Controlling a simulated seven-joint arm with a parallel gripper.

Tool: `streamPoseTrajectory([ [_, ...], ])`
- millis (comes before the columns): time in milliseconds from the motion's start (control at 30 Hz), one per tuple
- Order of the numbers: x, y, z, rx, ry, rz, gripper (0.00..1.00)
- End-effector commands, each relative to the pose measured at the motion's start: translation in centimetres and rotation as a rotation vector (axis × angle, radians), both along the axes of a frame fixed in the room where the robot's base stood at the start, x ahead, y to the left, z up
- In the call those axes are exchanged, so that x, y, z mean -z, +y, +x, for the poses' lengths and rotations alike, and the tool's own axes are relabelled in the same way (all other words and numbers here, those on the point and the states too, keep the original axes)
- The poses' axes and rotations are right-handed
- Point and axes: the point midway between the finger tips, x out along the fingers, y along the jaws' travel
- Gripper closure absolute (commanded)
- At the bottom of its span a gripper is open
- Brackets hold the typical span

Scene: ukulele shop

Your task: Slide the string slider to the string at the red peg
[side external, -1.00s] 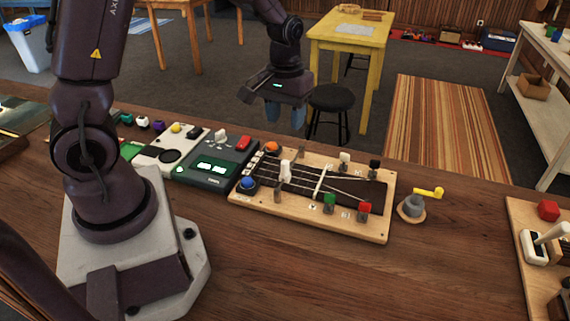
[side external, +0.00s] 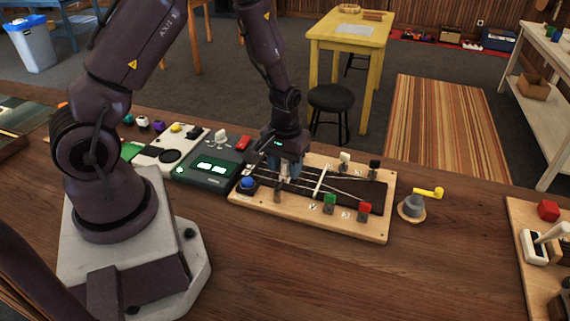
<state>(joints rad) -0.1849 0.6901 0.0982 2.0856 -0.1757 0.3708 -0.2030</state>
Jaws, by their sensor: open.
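The string board (side external: 348,229) is a wooden plate with a dark panel and pale strings, lying on the table. The red peg (side external: 365,208) stands at its front right corner, with the green peg (side external: 329,201) to its left. The white peg (side external: 344,158) and black peg (side external: 374,165) stand along the back edge. My gripper (side external: 289,171) is open and low over the left part of the strings, where the white upright slider handle stood. The handle is mostly hidden by the fingers, and I cannot tell whether they touch it.
A blue button (side external: 247,182) sits at the board's left end. A dark device with green displays (side external: 207,172) stands left of the board. A grey crank with a yellow handle (side external: 412,206) stands to its right. The table in front is clear.

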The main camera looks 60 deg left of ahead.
Motion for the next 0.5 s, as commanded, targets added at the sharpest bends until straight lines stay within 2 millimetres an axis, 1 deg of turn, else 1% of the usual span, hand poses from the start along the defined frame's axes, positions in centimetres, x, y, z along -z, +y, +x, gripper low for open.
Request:
streamPoseTrajectory([
  [133,-0.03,0.01,0.01,0.0,0.0,0.0,0.54],
  [333,-0.05,-0.01,0.01,0.0,0.0,0.0,1.0],
  [500,-0.06,0.06,0.08,0.0,0.0,0.0,1.0],
])
